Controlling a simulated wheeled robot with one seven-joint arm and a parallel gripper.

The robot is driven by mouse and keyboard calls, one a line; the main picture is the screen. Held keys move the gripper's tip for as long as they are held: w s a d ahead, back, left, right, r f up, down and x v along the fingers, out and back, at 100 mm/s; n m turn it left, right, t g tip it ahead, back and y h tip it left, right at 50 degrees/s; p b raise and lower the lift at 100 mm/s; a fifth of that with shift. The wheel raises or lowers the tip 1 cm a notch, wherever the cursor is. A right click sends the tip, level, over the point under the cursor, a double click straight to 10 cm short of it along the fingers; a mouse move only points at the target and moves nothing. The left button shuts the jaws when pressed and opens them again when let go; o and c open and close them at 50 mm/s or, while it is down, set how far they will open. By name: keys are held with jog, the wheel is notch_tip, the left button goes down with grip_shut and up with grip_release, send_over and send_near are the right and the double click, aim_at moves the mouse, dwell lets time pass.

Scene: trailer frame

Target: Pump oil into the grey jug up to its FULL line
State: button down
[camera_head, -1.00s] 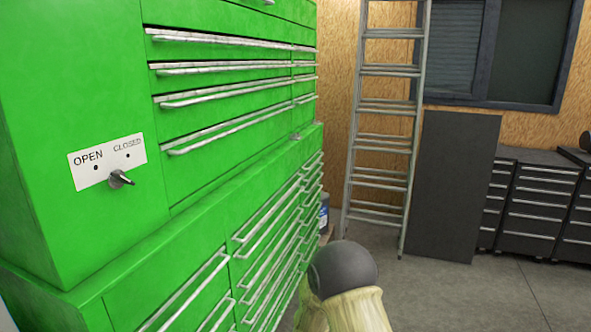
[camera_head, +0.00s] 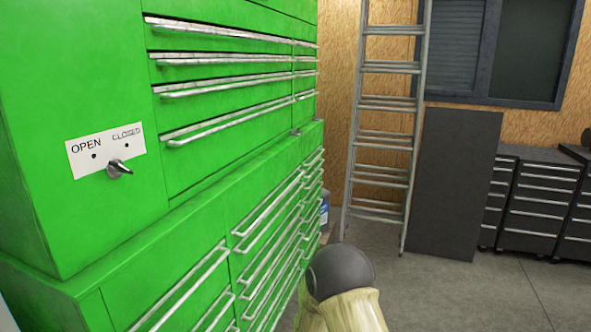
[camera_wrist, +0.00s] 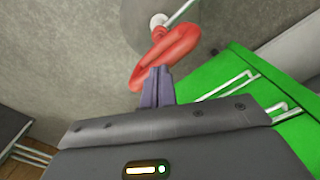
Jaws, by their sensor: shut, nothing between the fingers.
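My gripper (camera_wrist: 157,86) shows in the wrist view with its two dark fingers shut together and nothing between them. A red curved handle (camera_wrist: 185,45) is right at the fingertips, on the end of a metal rod with a white joint. Whether the fingers touch it I cannot tell. I cannot tell whether this handle belongs to the oil pump. The grey jug and its FULL line are in neither view. In the head view my gripper is out of sight; only part of my arm shows at the bottom.
A green tool cabinet (camera_head: 100,220) fills the left, with a switch (camera_head: 118,168) on an OPEN/CLOSED plate. A blue container (camera_head: 325,211) is partly hidden behind it. A ladder (camera_head: 385,130), a dark panel (camera_head: 455,185) and dark drawer units (camera_head: 540,210) stand behind. Floor at right is clear.

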notch_tip(320, 180, up, 11)
jog(key=p, duration=0.8)
dwell(0.9)
jog(key=s+d+r+m+t+p, duration=0.1)
jog(key=s+d+r, duration=0.3)
jog(key=r, duration=0.4)
jog(key=s+d+r+m+p, duration=0.2)
jog(key=s+d+r+m, duration=0.2)
jog(key=r, duration=0.5)
jog(key=s+d+r+m+t+p, duration=0.1)
jog(key=s+d+r+m, duration=0.2)
jog(key=r, duration=0.5)
jog(key=shift+s+d+r+t, duration=0.25)
jog(key=shift+s+d, duration=0.5)
jog(key=shift+d, duration=0.5)
jog(key=shift+w+a, duration=0.1)
